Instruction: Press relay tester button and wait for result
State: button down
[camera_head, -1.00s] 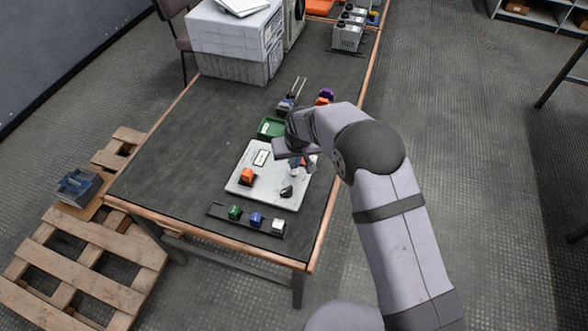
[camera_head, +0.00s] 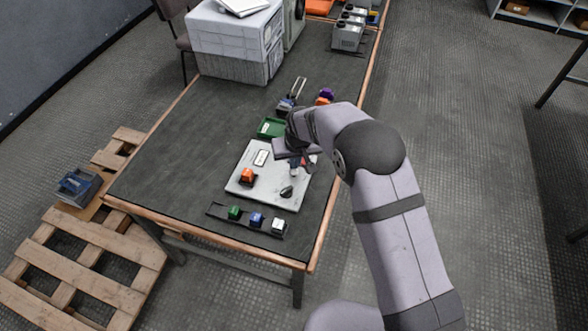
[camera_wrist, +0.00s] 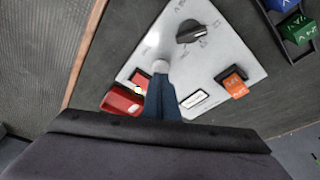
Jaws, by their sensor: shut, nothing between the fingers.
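The relay tester is a pale grey panel (camera_head: 262,197) on the dark table, also seen in the wrist view (camera_wrist: 228,55). It carries a black knob (camera_wrist: 190,33), an orange relay block (camera_wrist: 233,84) and a white label or display window (camera_wrist: 194,99). A pale round button-like part (camera_wrist: 160,66) is right at the tip of my gripper (camera_wrist: 161,80). My gripper is shut and empty, pointing down over the panel; contact cannot be told. Red parts (camera_wrist: 122,101) and a small bright spot lie beside the fingers, partly hidden. In the head view my gripper (camera_head: 301,166) is over the panel's right side.
A rail with green, blue and white blocks (camera_head: 256,219) lies along the front of the panel. A green bin (camera_head: 270,127) stands behind it. The table's left side is clear.

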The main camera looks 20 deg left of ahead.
aim_at(294, 171)
jog(key=shift+f+b, duration=0.8)
jog(key=shift+f, duration=0.35)
dwell(0.5)
jog(key=shift+r+p, duration=2.35)
jog(key=shift+r, duration=1.2)
